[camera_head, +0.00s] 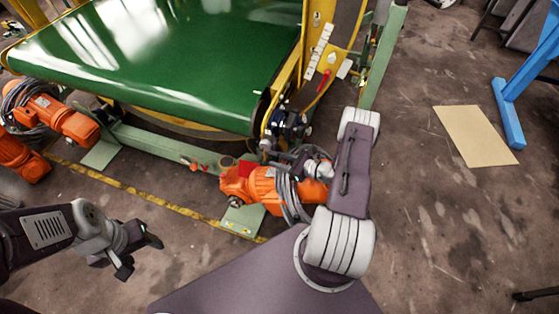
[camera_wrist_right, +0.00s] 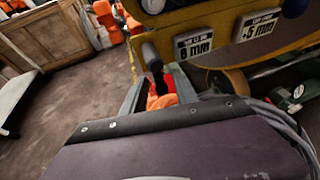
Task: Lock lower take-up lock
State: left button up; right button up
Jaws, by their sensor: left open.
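A red lever (camera_head: 323,80) sits on the yellow side plate (camera_head: 311,60) at the belt's end in the head view. I cannot tell whether it belongs to the lower take-up lock. In the right wrist view, a red part (camera_wrist_right: 167,84) shows beside a dark rod-like piece (camera_wrist_right: 153,57), below the panel with two mm displays (camera_wrist_right: 194,45). My right gripper (camera_head: 318,168) is near the orange motor, partly hidden, and its jaws are not clear. My left gripper (camera_head: 141,259) is open and empty over the floor at the lower left.
The green conveyor belt (camera_head: 160,55) fills the upper left. A tan board (camera_head: 474,135) lies on otherwise open floor at the right, beside a blue stand (camera_head: 508,112).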

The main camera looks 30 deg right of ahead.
jog(key=shift+s, duration=0.1)
jog(key=p+v, duration=0.1)
jog(key=v, duration=0.7)
jog(key=shift+s+d+r, duration=0.15)
jog(key=shift+s+d, duration=0.05)
jog(key=shift+s, duration=0.15)
jog(key=s+a+r+n+g+y+p, duration=0.1)
jog(key=s+a+r+n+g+p, duration=0.2)
jog(key=a+r+n+g, duration=0.4)
jog(key=s+a+r+n+g+y+p, duration=0.1)
jog(key=s+a+r+n+g+p, duration=0.25)
jog(key=a+r+n, duration=0.4)
jog(key=s+a+r+n+h+p, duration=0.1)
jog(key=s+r+n+h+p, duration=0.1)
jog(key=r+n+h, duration=0.2)
jog(key=s+a+r+n+h+p, duration=0.1)
jog(key=s+r+n+h+p, duration=0.1)
jog(key=r+n, duration=0.8)
jog(key=n+h+p, duration=0.1)
jog(key=h, duration=0.1)
jog(key=shift+r+h, duration=0.3)
jog(key=shift+r, duration=0.05)
